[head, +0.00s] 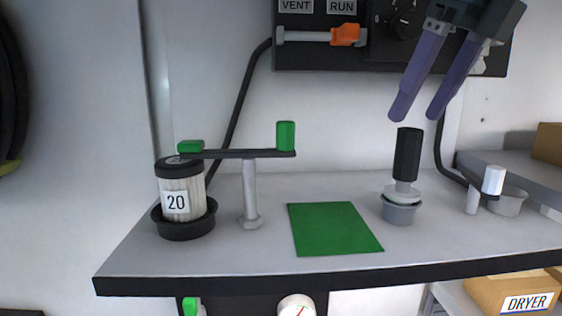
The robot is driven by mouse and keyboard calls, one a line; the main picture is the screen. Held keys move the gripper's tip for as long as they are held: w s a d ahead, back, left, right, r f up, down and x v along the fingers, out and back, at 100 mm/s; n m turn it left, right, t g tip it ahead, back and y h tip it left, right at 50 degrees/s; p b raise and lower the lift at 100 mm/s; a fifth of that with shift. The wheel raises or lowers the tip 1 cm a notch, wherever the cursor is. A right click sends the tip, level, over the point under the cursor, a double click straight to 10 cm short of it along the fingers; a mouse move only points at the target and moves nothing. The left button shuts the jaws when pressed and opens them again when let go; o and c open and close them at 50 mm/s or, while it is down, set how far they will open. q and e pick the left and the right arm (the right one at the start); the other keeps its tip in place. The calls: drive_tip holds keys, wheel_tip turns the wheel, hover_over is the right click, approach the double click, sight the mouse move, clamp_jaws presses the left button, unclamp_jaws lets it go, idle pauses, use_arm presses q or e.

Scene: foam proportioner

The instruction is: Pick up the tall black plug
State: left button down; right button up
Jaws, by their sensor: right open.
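The tall black plug (407,154) stands upright on a white collar (402,195) in a small grey cup (399,212), on the right half of the grey shelf (270,200). My right gripper (415,114) comes down from the top right, its two purple fingers spread apart and empty. The fingertips are just above the plug's top, one to its left and one to its right in the picture. Whether they line up with it in depth I cannot tell. My left gripper is not in view.
A green mat (333,228) lies left of the plug. A post with a dark bar (235,154) and a filter marked 20 (181,192) stand further left. A white-topped post (492,181) and a grey bowl (509,203) are right. A black VENT/RUN panel (330,56) hangs behind.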

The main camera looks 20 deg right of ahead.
sight(400, 158)
drive_tip(key=shift+w+d+f+h+b, duration=0.15)
drive_tip(key=shift+w+d+b, duration=0.05)
drive_tip(key=shift+d, duration=0.35)
drive_tip(key=shift+w+d+f+h+b, duration=0.15)
drive_tip(key=shift+d, duration=0.35)
drive_tip(key=b+x, duration=0.1)
drive_tip(key=x, duration=0.2)
drive_tip(key=b+x, duration=0.1)
drive_tip(key=x, duration=0.2)
drive_tip(key=b+x, duration=0.1)
drive_tip(key=x, duration=0.2)
drive_tip(key=shift+a+r, duration=0.1)
drive_tip(key=shift+a, duration=0.15)
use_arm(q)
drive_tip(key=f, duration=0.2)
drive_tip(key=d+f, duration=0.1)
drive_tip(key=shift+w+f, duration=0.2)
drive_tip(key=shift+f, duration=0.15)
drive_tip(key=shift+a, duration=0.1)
use_arm(e)
drive_tip(key=shift+c, duration=0.3)
drive_tip(key=c, duration=0.9)
clamp_jaws()
